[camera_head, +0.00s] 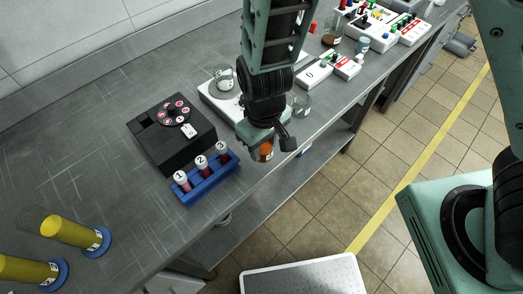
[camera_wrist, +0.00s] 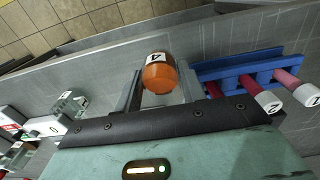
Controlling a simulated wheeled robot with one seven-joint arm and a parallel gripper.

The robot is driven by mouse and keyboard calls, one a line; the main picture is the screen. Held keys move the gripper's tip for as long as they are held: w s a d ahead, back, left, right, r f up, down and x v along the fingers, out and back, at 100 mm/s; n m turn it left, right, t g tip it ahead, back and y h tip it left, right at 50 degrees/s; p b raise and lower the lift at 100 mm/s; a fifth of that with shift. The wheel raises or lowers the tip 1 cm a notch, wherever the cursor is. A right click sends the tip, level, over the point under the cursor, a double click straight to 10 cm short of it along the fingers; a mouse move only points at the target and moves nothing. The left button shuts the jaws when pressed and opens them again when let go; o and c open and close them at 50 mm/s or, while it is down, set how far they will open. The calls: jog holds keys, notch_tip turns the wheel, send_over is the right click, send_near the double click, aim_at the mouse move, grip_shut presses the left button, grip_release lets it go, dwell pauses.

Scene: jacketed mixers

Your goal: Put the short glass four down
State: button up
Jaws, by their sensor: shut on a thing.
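The short glass four (camera_head: 265,152) is a small jar with orange-brown contents. Its white label with a 4 shows in the wrist view (camera_wrist: 158,76). My gripper (camera_wrist: 160,88) is shut on it, one finger on each side. In the head view my gripper (camera_head: 268,143) is over the front edge of the grey bench (camera_head: 95,140), to the right of the blue rack. I cannot tell whether the glass touches the bench; its lower part is hidden.
A blue rack (camera_head: 212,184) with tubes 1, 2 and 3 stands close beside the glass. A black device (camera_head: 155,150) is behind it. A white mixer (camera_head: 213,97) and a clear glass (camera_head: 301,104) flank my wrist. Yellow cylinders (camera_head: 70,232) stand at left.

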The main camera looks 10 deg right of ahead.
jog(key=shift+f, duration=2.1)
jog(key=shift+f, duration=0.15)
jog(key=o, duration=1)
jog(key=shift+o, duration=0.2)
notch_tip(320, 180, up, 12)
notch_tip(320, 180, up, 9)
jog(key=y, duration=0.1)
send_over(263, 155)
jog(key=s+d, duration=0.4)
jog(key=s, duration=0.1)
jog(key=s+d+r+n, duration=0.1)
jog(key=s+d+r, duration=0.2)
jog(key=s+d, duration=0.1)
jog(key=shift+s+d, duration=0.15)
jog(key=shift+d, duration=0.2)
